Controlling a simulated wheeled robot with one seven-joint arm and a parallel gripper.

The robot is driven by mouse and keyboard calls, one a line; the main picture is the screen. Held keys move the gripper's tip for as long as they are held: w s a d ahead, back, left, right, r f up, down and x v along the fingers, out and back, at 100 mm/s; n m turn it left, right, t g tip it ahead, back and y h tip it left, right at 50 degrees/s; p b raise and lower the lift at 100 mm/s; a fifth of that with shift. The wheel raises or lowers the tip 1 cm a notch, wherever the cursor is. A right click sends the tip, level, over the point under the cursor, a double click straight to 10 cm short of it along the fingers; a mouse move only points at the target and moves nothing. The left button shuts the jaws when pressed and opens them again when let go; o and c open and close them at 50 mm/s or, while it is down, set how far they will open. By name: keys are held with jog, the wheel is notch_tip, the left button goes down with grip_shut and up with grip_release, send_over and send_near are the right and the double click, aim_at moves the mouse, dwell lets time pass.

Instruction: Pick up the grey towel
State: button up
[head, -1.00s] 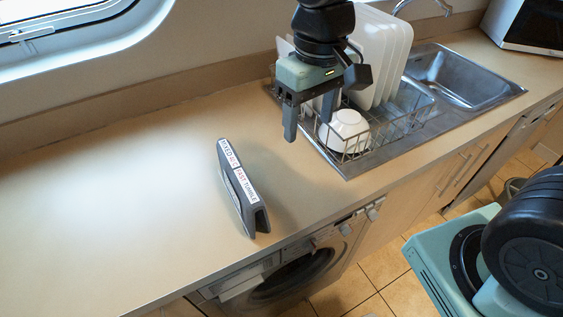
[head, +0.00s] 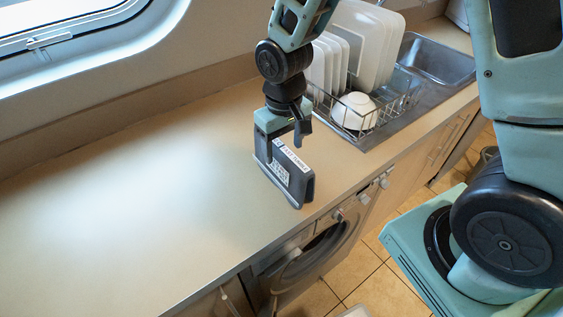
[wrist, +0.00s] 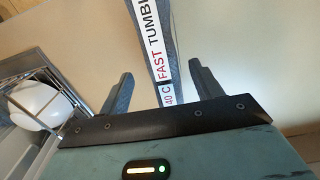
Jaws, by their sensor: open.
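The grey towel (head: 298,185) stands on the worktop near its front edge, folded like a narrow tent, with a white printed label along its top. My gripper (head: 284,148) is open just above and behind it in the head view, partly hiding its far end. In the wrist view the towel (wrist: 153,14) runs from the top edge down between the two open fingers of my gripper (wrist: 162,82). The fingers stand on either side of its line, with gaps. I cannot tell how far down they reach beside it.
The worktop (head: 130,200) is clear to the left. A wire dish rack (head: 392,108) with white plates and a white bowl (head: 355,110) stands behind right, beside the steel sink (head: 435,65). A washing machine (head: 318,250) sits under the front edge.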

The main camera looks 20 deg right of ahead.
jog(key=f, duration=0.1)
jog(key=f+p, duration=0.1)
jog(key=f, duration=0.1)
jog(key=shift+s+a+f, duration=0.1)
jog(key=shift+a+f, duration=0.15)
jog(key=shift+f, duration=0.1)
jog(key=shift+f+p, duration=0.3)
jog(key=shift+f, duration=0.45)
jog(key=c, duration=1.4)
jog(key=shift+r, duration=0.1)
notch_tip(320, 180, up, 9)
jog(key=shift+r+b, duration=0.1)
jog(key=shift+b, duration=0.8)
jog(key=shift+r, duration=0.35)
